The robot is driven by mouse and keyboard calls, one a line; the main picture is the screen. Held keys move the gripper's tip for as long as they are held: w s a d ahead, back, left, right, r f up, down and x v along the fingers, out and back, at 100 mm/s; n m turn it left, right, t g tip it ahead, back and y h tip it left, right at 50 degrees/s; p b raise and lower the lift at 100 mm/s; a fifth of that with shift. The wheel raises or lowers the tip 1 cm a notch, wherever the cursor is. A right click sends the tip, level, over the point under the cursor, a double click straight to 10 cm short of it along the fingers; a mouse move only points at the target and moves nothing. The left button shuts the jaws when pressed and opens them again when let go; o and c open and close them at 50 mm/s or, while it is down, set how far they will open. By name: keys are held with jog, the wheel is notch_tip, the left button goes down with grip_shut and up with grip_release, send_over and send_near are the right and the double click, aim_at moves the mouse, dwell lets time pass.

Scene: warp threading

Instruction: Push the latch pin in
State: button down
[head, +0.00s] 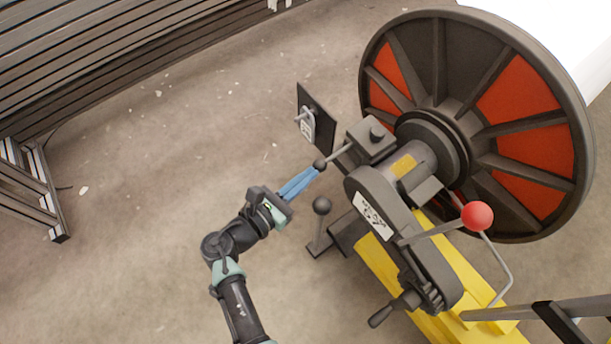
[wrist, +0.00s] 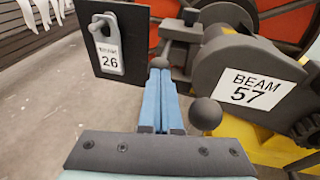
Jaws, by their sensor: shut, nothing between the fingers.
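The latch pin (head: 341,154) is a thin grey rod with a dark ball knob, sticking out of a dark grey block (head: 372,139) beside the large reel's hub. My gripper (head: 313,172) has blue fingers, shut and empty, with their tips right at the pin's knob. In the wrist view the fingertips (wrist: 160,76) line up with the knob (wrist: 158,62), which shows just past them. I cannot tell whether they touch.
A lever with a ball knob (head: 322,206) stands close right of my fingers. A red-knobbed lever (head: 477,216) and crank handle (head: 395,308) are to the right.

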aim_at(324, 165)
jog(key=shift+w+d+r+p, duration=0.1)
jog(key=shift+w+d+p, duration=0.1)
jog(key=shift+w+d, duration=0.65)
jog(key=shift+w+d+p, duration=0.2)
jog(key=shift+w+d, duration=0.3)
jog(key=shift+d, duration=0.55)
